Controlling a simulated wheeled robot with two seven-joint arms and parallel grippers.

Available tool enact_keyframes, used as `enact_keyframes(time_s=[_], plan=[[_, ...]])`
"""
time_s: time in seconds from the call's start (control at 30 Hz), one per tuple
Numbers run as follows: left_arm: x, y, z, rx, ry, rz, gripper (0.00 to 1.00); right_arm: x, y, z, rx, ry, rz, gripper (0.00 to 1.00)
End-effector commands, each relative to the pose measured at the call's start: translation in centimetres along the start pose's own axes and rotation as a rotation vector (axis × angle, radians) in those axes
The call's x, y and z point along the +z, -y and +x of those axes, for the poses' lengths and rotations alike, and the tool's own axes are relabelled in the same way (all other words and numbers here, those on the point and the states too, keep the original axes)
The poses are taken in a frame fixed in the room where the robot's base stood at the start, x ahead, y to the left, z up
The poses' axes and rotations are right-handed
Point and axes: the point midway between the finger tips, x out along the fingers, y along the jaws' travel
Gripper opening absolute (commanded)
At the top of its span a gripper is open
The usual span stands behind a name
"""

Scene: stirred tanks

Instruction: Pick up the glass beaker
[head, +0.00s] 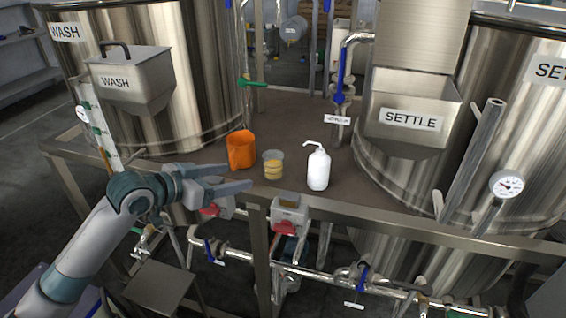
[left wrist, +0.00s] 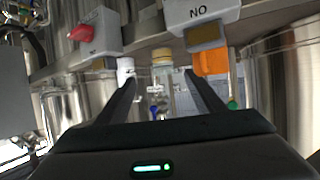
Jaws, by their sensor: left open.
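The glass beaker (head: 273,165) stands upright near the front edge of the steel platform, with yellowish contents. In the left wrist view the beaker (left wrist: 162,57) appears ahead, between the open fingers in the picture. My left gripper (head: 239,177) reaches in from the left in front of the platform edge, its fingers pointing right toward the beaker. It is open and empty, and seems apart from the beaker. It also shows in the left wrist view (left wrist: 160,78). My right gripper is not in view.
An orange jug (head: 241,150) stands left of the beaker and a white wash bottle (head: 318,167) right of it. Grey boxes with red switches (head: 288,215) hang below the platform edge. Steel tanks (head: 195,80) flank both sides. The platform behind the beaker (head: 290,125) is clear.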

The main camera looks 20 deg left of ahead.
Motion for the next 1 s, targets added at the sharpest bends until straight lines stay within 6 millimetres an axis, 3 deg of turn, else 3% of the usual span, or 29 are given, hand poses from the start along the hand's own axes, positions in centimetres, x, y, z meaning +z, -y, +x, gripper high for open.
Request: enact_keyframes(time_s=[0.37, 0.57, 1.0], plan=[[0.0, 0.0, 0.0, 0.000, 0.000, 0.000, 0.62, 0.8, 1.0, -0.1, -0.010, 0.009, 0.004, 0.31], [-0.2, 0.0, 1.0, 0.001, -0.001, -0.004, 0.62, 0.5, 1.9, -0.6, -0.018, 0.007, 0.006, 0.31], [-0.4, 0.0, 8.3, 0.002, 0.000, -0.004, 0.62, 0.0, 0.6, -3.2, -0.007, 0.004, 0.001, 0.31]])
